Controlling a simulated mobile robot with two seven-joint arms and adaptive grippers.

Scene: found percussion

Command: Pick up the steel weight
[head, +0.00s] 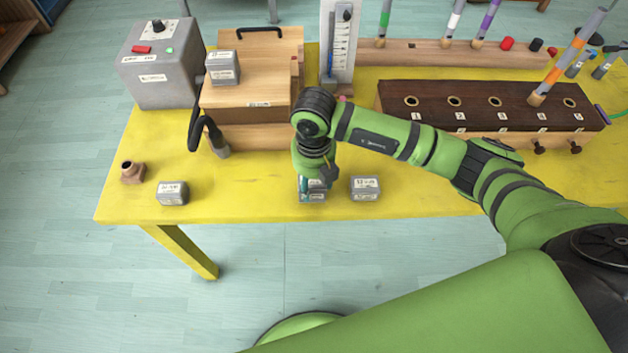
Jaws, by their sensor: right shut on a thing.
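Several small grey labelled blocks are in the head view, and their labels are too small to read, so I cannot tell by name which is the steel weight. One grey block (312,197) is under my right gripper (314,184) near the table's front edge. My right gripper points down and is shut on this block, hiding part of it. I cannot tell whether the block touches the table. A second block (366,189) stands just to the right, a third (172,194) at the left front, and another (222,68) on the wooden box. My left gripper is not in view.
The yellow table (250,190) has free room between the front blocks. Behind are the wooden box (278,75), a grey control box (163,65), a white gauge (341,40) and a dark rack with numbered holes (478,93). A small brown fitting (132,173) is at the left.

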